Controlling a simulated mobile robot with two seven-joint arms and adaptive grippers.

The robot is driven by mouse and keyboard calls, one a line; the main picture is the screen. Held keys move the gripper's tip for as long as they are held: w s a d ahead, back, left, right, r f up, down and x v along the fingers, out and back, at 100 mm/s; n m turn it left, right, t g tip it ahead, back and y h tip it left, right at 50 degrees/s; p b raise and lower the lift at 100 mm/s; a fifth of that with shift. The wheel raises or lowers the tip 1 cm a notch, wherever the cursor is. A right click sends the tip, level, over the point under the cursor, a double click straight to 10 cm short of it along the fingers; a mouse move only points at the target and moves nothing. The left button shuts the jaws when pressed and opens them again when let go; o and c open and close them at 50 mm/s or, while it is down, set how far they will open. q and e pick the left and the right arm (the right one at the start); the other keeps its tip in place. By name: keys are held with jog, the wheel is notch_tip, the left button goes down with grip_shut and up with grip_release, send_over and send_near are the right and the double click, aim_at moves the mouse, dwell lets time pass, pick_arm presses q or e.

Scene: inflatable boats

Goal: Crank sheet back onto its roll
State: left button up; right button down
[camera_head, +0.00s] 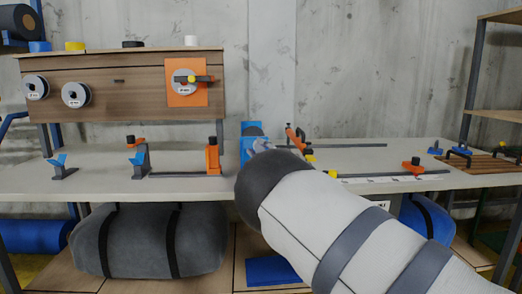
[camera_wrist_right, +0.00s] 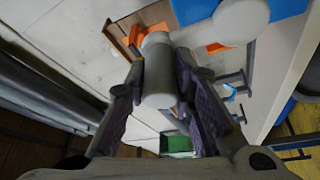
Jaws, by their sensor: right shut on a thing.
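My right gripper (camera_wrist_right: 160,82) is shut on a pale grey cylindrical handle (camera_wrist_right: 158,66), with a finger on either side of it. Beside the handle is a larger pale rounded part (camera_wrist_right: 238,22), in front of a blue surface (camera_wrist_right: 290,7); I take these for the crank and its stand. In the head view my right gripper (camera_head: 264,146) is mostly hidden behind its own dark wrist, at a blue upright part (camera_head: 248,151) on the workbench. The sheet and its roll cannot be made out clearly. My left gripper is not in view.
The pale workbench (camera_head: 100,181) holds orange-and-black clamps (camera_head: 212,158), blue-topped stands (camera_head: 61,168) and a slatted wooden rack (camera_head: 482,164). A wooden panel (camera_head: 130,85) with spools stands behind. A strapped grey bundle (camera_head: 150,241) and blue rolls (camera_head: 34,236) lie below.

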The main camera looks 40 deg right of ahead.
jog(key=c, duration=1.4)
grip_release()
jog(key=shift+o, duration=0.2)
jog(key=v, duration=1.2)
jog(key=shift+f, duration=0.1)
